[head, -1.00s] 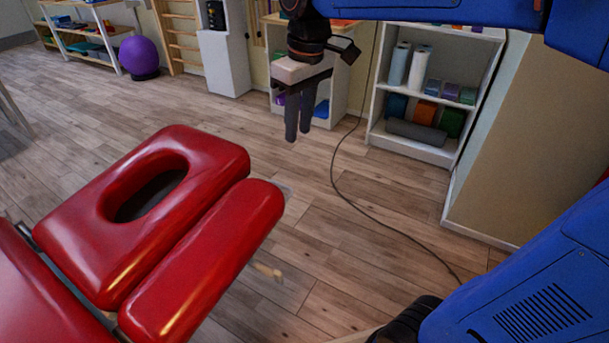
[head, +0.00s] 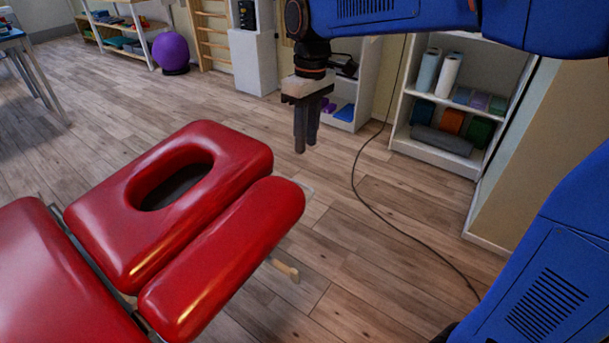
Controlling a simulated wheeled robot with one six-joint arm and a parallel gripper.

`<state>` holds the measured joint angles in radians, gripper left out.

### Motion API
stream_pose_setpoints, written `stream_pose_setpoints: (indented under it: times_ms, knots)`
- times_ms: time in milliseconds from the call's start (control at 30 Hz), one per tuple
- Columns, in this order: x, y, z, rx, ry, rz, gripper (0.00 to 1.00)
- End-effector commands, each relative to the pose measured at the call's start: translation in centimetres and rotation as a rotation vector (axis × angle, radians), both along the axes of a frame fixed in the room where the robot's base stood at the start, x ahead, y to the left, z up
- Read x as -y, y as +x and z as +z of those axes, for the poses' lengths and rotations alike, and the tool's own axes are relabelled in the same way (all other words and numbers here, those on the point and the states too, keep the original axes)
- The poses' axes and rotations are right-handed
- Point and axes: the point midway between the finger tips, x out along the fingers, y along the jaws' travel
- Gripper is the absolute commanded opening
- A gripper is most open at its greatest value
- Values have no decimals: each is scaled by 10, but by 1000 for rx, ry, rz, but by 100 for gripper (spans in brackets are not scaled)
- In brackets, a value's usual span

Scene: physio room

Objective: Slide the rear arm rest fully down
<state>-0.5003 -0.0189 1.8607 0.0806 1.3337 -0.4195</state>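A red padded treatment table (head: 50,285) fills the lower left of the head view. Its head cushion (head: 225,150) has an oval face hole. A long narrow red arm rest pad (head: 225,260) lies along the near right side of the cushion, its top at about the cushion's level. I cannot tell whether this is the rear one; no second arm rest shows. My gripper (head: 306,148) hangs empty, fingers down, in the picture above the pad's far end and apart from it. Its fingers look close together, but the angle hides any gap.
A dark cable (head: 375,205) runs over the floor. A white shelf (head: 435,160) with rolls stands at the right. A purple ball (head: 170,52) lies at the back.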

Motion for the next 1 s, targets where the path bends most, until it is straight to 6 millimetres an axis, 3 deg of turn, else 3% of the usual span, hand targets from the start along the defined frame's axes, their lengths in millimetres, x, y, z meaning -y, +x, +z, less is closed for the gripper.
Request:
stream_pose_setpoints:
  times_ms: [500, 700, 1000]
  knots:
    - [-5, -6, -89, -2, -1, 0, 27]
    - [-6, -7, -107, -2, -1, 0, 27]
    - [-6, -7, -112, 0, 0, 0, 27]
